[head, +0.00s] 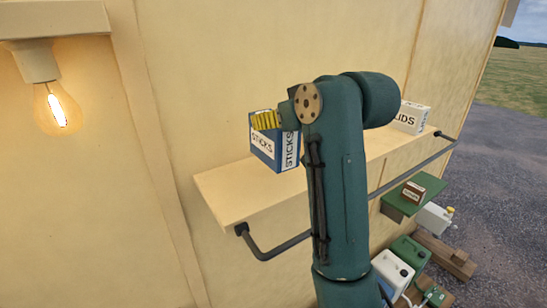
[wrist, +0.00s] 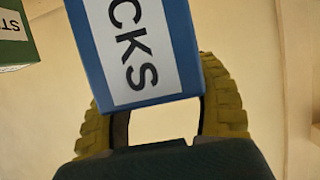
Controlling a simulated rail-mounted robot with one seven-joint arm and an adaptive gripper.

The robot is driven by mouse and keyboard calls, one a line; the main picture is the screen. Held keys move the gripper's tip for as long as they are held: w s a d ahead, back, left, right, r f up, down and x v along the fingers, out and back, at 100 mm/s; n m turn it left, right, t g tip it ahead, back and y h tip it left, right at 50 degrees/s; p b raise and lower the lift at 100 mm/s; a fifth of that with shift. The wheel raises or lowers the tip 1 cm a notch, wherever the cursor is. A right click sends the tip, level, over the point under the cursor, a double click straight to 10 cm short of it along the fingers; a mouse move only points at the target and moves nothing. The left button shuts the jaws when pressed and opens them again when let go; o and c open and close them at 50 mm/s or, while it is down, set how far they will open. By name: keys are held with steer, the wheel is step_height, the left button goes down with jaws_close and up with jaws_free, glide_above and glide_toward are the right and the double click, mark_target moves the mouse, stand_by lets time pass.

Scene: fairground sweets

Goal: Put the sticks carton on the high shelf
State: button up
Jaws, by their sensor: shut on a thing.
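The sticks carton (head: 262,146) is blue with white labels reading STICKS. In the head view it is over the left part of the high shelf (head: 222,188), a pale wooden board on the wall. I cannot tell whether its base touches the board. My gripper (head: 266,120), with yellow ribbed fingers, is shut on the carton near its top. In the wrist view the carton (wrist: 137,45) fills the upper middle, with a finger at each side; the fingertips are partly hidden by it. My arm hides the middle of the shelf.
A white LIDS carton (head: 411,117) stands at the shelf's right end. A dark rail (head: 272,250) runs along the shelf's front. Below right is a green shelf (head: 426,186) with a small brown box (head: 413,194). Jerrycans (head: 392,270) stand lower. A green labelled thing (wrist: 15,45) shows at the wrist view's left.

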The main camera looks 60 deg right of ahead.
mark_target(290, 144)
step_height(290, 144, down, 6)
steer(key=shift+r+p, duration=0.1)
steer(key=shift+p, duration=0.45)
steer(key=o, duration=1.3)
steer(key=shift+f, duration=0.25)
steer(key=shift+c, duration=0.2)
steer(key=shift+r, duration=0.15)
steer(key=b+v, duration=0.4)
steer(key=v, duration=0.8)
